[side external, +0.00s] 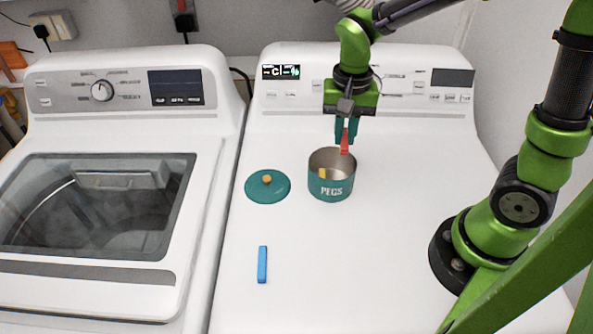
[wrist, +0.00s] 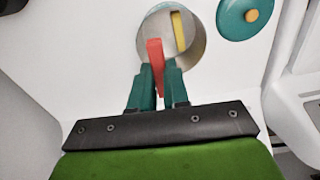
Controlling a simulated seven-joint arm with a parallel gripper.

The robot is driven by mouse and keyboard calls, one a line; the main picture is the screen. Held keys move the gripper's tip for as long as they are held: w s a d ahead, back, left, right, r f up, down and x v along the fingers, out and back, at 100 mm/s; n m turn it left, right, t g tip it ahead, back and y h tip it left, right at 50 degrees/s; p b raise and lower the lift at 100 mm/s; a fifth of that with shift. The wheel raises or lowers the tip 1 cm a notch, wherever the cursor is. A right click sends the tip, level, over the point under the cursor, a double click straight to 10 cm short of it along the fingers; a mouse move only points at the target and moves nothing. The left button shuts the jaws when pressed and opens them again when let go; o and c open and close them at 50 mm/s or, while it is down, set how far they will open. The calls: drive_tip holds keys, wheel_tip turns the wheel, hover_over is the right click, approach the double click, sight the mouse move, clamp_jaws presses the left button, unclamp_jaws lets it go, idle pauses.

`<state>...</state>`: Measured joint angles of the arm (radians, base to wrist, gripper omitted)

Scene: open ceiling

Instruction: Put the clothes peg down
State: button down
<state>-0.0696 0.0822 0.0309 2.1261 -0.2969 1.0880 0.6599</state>
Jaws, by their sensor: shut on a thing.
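My gripper (side external: 346,130) is shut on a red clothes peg (side external: 345,143). The peg points down, just above the back right part of the teal pot marked PEGS (side external: 331,190). In the wrist view my gripper's fingers (wrist: 159,80) hold the red peg (wrist: 156,60), which overlaps the pot's opening (wrist: 190,52). A yellow peg (wrist: 179,32) lies inside the pot; a bit of it shows in the side view. A blue peg (side external: 262,264) lies on the white machine top, in front and left of the pot.
The pot's teal lid with an orange knob (side external: 267,187) lies flat just left of the pot. The white machine top (side external: 380,250) is clear to the front and right. A second machine (side external: 110,130) with a glass lid stands at left, across a narrow gap.

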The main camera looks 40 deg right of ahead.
drive_tip(key=shift+f+n, duration=0.15)
drive_tip(key=shift+n, duration=0.15)
drive_tip(key=shift+f, duration=3.85)
drive_tip(key=shift+f, duration=0.6)
drive_tip(key=c, duration=1.4)
unclamp_jaws()
